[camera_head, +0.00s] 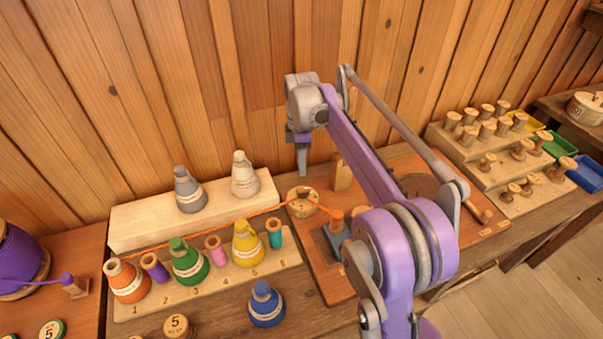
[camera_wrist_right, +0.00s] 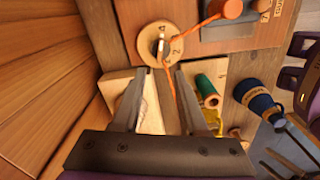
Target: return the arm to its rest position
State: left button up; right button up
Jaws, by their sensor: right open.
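My right arm (camera_head: 365,160) is raised over the workbench, bent at a large purple joint. My right gripper (camera_head: 302,170) points down near the wooden wall, above and behind a round numbered wooden disc (camera_head: 303,200). In the wrist view its two fingers (camera_wrist_right: 160,72) are apart with nothing held between them. The disc (camera_wrist_right: 160,43) shows just beyond the fingertips, with an orange thread across it. My left gripper is not in view.
A numbered rack (camera_head: 215,278) holds several coloured spools; an orange thread runs from it past the disc. A pale block (camera_head: 150,222) carries grey and cream spools. A blue spool (camera_head: 266,304) stands in front. A stepped spool stand (camera_head: 480,158) is at right.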

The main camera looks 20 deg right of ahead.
jog(key=shift+r, duration=0.7)
jog(key=s+a+m+t, duration=0.2)
jog(key=s+a+m, duration=0.15)
jog(key=s, duration=0.45)
jog(key=s+a+m+t, duration=0.15)
jog(key=s+m, duration=0.25)
jog(key=s, duration=0.4)
jog(key=s+a+f+m+t, duration=0.2)
jog(key=s+f+m, duration=0.5)
jog(key=s, duration=0.7)
jog(key=shift+a+f+p, duration=0.3)
jog(key=shift+a+f, duration=0.2)
jog(key=shift+f, duration=0.45)
